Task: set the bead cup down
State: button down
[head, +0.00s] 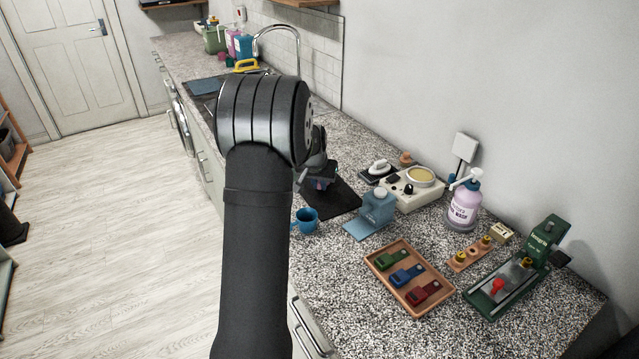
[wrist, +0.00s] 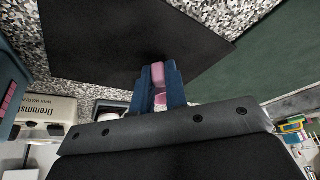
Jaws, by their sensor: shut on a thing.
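My gripper (wrist: 161,88) is shut on a small pink thing, which I take to be the bead cup (wrist: 158,72). Only parts of it show between and beyond the blue fingers. A black mat (wrist: 105,40) lies under the fingertips in the wrist view. In the head view my gripper (head: 321,182) is over the black mat (head: 342,203), mostly hidden behind my own arm. I cannot tell whether the held thing touches the mat.
A blue mug (head: 306,222) and a blue stand (head: 376,208) are near the mat. A cream device (head: 412,190), a pump bottle (head: 463,202), a wooden tray (head: 408,277) and a green tool (head: 515,275) stand to the right. The sink lies behind.

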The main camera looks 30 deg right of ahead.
jog(key=shift+f, duration=0.15)
jog(key=c, duration=1.4)
grip_release()
jog(key=shift+c, duration=0.2)
jog(key=v, duration=1.2)
jog(key=shift+d, duration=0.1)
